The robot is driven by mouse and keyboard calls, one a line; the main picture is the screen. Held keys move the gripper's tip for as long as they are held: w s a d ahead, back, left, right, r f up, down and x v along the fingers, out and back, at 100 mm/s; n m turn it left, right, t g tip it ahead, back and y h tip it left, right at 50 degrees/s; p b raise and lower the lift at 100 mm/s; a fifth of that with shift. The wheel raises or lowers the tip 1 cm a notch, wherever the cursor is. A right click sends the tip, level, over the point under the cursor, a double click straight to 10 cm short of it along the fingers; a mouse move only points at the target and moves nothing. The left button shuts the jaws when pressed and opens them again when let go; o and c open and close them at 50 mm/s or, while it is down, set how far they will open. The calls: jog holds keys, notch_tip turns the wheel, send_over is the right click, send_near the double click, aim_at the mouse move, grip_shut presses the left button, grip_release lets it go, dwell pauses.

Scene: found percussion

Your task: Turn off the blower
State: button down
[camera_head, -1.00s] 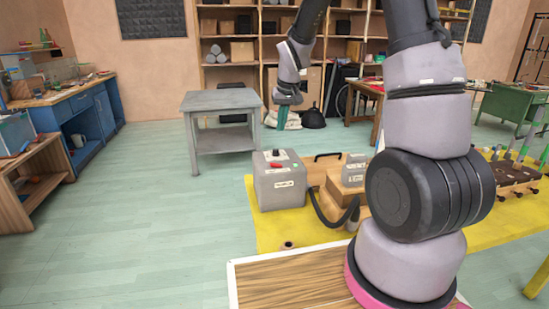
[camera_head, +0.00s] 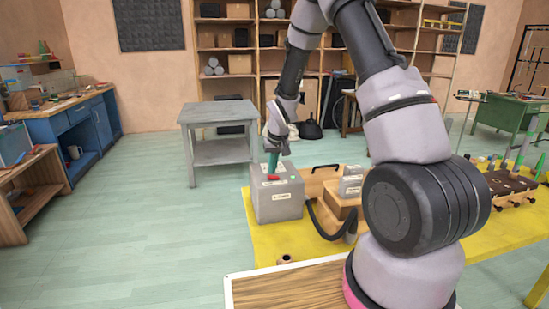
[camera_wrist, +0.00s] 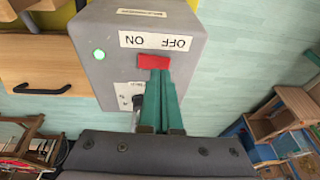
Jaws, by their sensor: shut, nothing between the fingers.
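The blower's control box is a grey box (camera_head: 277,199) on the yellow mat, below my gripper in the head view. In the wrist view, the top of the grey box (camera_wrist: 118,84) carries a red switch (camera_wrist: 154,62) beside a label reading OFF and ON, and a lit green lamp (camera_wrist: 99,55). The red switch is partly hidden by the fingers. My gripper (camera_wrist: 162,78) has green fingers closed together, empty, with the tips at the red switch; I cannot tell for sure whether they touch it. In the head view my gripper (camera_head: 273,170) points down at the box top.
A black hose (camera_head: 328,222) runs beside the box to a wooden unit with a smaller grey box (camera_head: 350,187). A grey table (camera_head: 217,110) stands behind to the left. A wooden board (camera_head: 290,290) lies in front. The floor at left is clear.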

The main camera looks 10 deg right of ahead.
jog(key=shift+a+f, duration=0.1)
jog(key=shift+f, duration=0.3)
jog(key=shift+s+a+f+h, duration=0.15)
jog(key=shift+a+f+h, duration=0.25)
jog(key=shift+h, duration=0.2)
jog(key=shift+d+f, duration=0.1)
jog(key=shift+d, duration=0.1)
jog(key=shift+s+d, duration=0.1)
jog(key=shift+d, duration=0.9)
jog(key=shift+r, duration=0.3)
jog(key=w+a+v, duration=0.1)
jog(key=v, duration=1.2)
jog(key=shift+a+r, duration=0.35)
jog(key=shift+r, duration=0.15)
